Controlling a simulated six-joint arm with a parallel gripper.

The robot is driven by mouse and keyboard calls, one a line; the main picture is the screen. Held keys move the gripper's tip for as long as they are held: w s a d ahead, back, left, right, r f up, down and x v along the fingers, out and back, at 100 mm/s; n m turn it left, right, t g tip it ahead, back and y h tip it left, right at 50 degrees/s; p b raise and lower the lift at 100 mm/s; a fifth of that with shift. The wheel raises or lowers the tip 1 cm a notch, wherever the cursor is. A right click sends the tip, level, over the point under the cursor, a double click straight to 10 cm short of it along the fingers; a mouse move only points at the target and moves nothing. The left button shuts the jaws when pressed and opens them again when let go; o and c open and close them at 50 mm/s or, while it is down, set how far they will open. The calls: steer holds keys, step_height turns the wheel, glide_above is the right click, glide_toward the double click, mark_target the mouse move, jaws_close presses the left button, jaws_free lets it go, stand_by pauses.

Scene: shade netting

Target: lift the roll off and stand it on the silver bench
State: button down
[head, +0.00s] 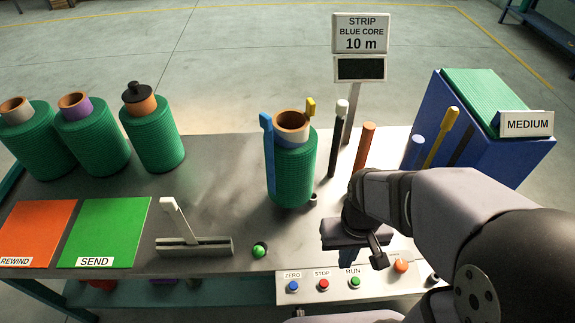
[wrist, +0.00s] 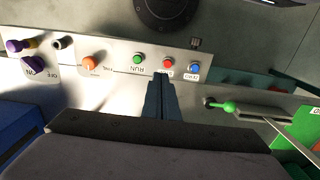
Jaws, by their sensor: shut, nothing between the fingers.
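The roll is not in the wrist view.
Several green rolls (head: 92,143) stand at the back left. Orange REWIND (head: 36,232) and green SEND (head: 103,231) mats lie front left, beside a white lever (head: 180,220). Right of the roll are upright posts (head: 364,146), a sign (head: 360,35) and a blue box (head: 490,130).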

stand_by(0.4)
steer(key=shift+c, duration=0.9)
jaws_free()
step_height(320, 180, up, 19)
steer(key=n+t+h+p, duration=0.3)
steer(key=n+p, duration=0.6)
steer(key=n, duration=1.8)
glide_above(291, 122)
steer(key=s+a, duration=0.3)
steer(key=s, duration=0.3)
steer(key=shift+d+p+x, duration=0.2)
steer(key=shift+p+x, duration=0.75)
steer(key=shift+x, duration=0.95)
steer(key=shift+d+p+x, duration=0.2)
steer(key=shift+p+x, duration=0.7)
steer(key=shift+x, duration=1)
